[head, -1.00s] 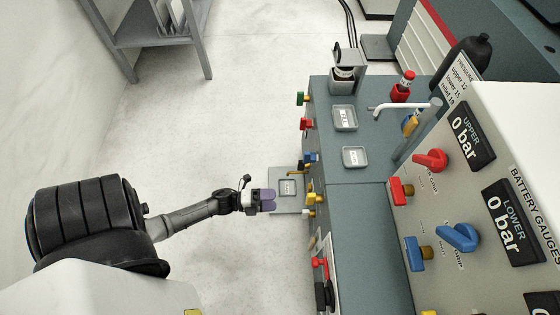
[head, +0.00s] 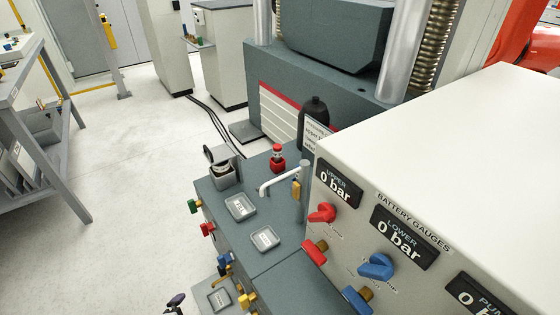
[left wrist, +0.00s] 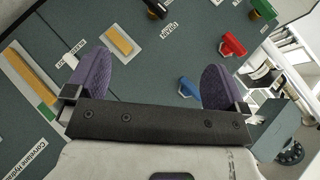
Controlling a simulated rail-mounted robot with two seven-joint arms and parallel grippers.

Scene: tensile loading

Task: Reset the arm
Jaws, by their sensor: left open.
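My left gripper (left wrist: 155,80) is open in the left wrist view, its two purple fingers wide apart with nothing between them. It faces a dark grey panel (left wrist: 150,60) with coloured handles. A blue handle (left wrist: 188,89) and a red handle (left wrist: 232,46) lie behind and between or beside the fingers; I see no contact. In the head view only a small purple tip of my left gripper (head: 176,299) shows at the bottom edge, left of the bench's side valves. The rest of that arm is out of the picture. My right gripper is in neither view.
The grey bench (head: 290,285) carries a red-topped valve (head: 277,158) and a bent pipe (head: 275,182). Yellow side valves (head: 246,299) stick out near my gripper. A gauge box (head: 430,150) stands right. The floor (head: 110,190) left of the bench is clear, up to a grey table (head: 45,160).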

